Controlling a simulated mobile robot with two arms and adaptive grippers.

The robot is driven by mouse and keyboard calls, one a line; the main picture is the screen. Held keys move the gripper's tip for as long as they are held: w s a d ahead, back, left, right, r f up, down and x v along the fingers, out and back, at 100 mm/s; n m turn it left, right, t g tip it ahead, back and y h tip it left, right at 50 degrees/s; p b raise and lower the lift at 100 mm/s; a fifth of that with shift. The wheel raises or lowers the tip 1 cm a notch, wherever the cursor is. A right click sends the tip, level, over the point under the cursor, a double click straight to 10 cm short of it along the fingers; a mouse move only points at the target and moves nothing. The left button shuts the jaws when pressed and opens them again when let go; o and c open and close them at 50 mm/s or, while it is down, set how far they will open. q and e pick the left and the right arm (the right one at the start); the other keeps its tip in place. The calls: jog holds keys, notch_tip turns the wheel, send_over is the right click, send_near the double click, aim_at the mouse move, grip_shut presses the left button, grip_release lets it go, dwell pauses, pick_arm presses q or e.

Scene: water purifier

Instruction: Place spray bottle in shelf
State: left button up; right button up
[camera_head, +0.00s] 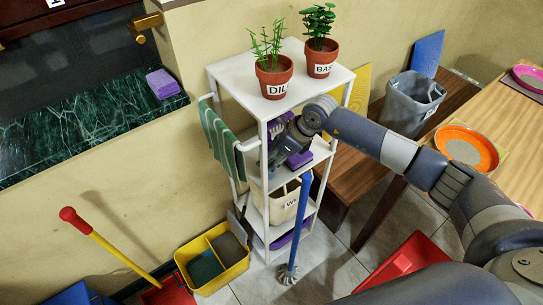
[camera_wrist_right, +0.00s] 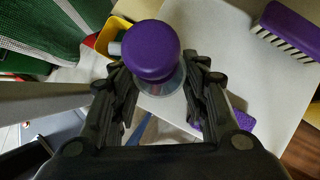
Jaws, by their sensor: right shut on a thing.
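The spray bottle (camera_wrist_right: 152,50) shows from above in the right wrist view, with a round purple top and a clear body below it. My right gripper (camera_wrist_right: 157,80) is shut on it, one finger on each side of the body. In the head view my right gripper (camera_head: 280,150) reaches between the top and middle boards of the white shelf (camera_head: 228,92). In that view I cannot clearly tell the bottle from other purple things. In the wrist view the bottle is over or on a pale shelf board (camera_wrist_right: 225,60); I cannot tell whether it touches. My left gripper is out of view.
A purple brush (camera_wrist_right: 290,28) and a purple sponge (camera_wrist_right: 235,122) are on the board. Potted plants (camera_head: 273,78) stand on top. A green striped towel (camera_head: 222,138) hangs at the shelf's left side.

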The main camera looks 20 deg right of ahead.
jog(key=o, duration=0.9)
jog(key=shift+o, duration=0.2)
jog(key=shift+s, duration=0.1)
jog(key=shift+r, duration=0.15)
jog(key=shift+d+r, duration=0.15)
jog(key=s+d+b, duration=0.2)
jog(key=s+d, duration=0.5)
jog(key=d, duration=0.2)
jog(key=shift+s+d+r+b, duration=0.25)
jog(key=shift+s+b, duration=0.05)
jog(key=shift+s, duration=0.1)
